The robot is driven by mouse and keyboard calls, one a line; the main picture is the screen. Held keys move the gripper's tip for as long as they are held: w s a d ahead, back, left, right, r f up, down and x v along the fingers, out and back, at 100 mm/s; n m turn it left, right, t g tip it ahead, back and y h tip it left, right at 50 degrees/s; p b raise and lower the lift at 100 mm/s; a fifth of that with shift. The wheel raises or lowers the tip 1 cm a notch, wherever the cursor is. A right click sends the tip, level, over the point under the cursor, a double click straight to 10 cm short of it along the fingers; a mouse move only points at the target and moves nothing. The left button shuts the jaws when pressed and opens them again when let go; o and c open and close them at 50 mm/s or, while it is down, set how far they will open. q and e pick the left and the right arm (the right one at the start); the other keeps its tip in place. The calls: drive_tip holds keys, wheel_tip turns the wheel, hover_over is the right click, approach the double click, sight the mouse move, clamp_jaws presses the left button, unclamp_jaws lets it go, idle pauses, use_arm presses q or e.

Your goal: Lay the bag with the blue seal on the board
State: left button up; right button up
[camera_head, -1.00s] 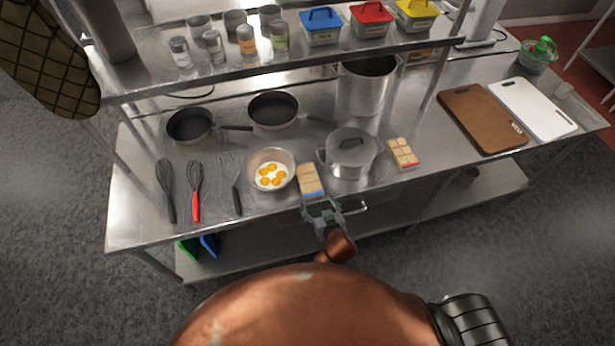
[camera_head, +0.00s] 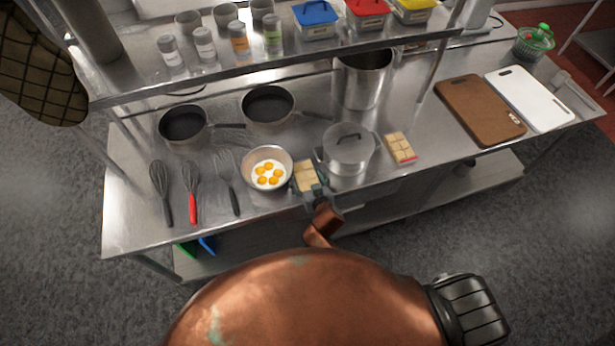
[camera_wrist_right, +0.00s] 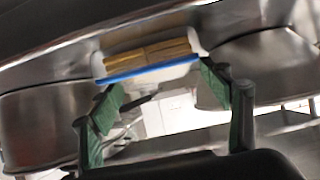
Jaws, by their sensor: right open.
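The bag with the blue seal (camera_head: 305,174) lies near the counter's front edge, between the bowl of eggs and the lidded pot. It also shows in the right wrist view (camera_wrist_right: 150,52), its blue seal facing me. My right gripper (camera_head: 311,190) is open at the bag's near end. In the wrist view its green-padded fingers (camera_wrist_right: 160,83) stand either side of the sealed end; I cannot tell if they touch it. In the head view the gripper hides most of the seal. A brown board (camera_head: 478,108) and a white board (camera_head: 530,98) lie at the right. My left gripper is out of view.
The egg bowl (camera_head: 267,168) and the lidded pot (camera_head: 349,150) stand close beside the bag. A similar bag with a red seal (camera_head: 400,148) lies right of the pot. A tall pot (camera_head: 362,80) stands behind. Both boards are bare.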

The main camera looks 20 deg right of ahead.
drive_tip(key=shift+w+f, duration=0.35)
drive_tip(key=shift+w, duration=0.25)
drive_tip(key=shift+w+f, duration=0.2)
drive_tip(key=shift+w, duration=0.15)
drive_tip(key=shift+c, duration=1.4)
drive_tip(key=c, duration=0.8)
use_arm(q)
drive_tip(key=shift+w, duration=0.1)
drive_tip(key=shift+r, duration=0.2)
use_arm(e)
drive_tip(key=shift+r, duration=0.1)
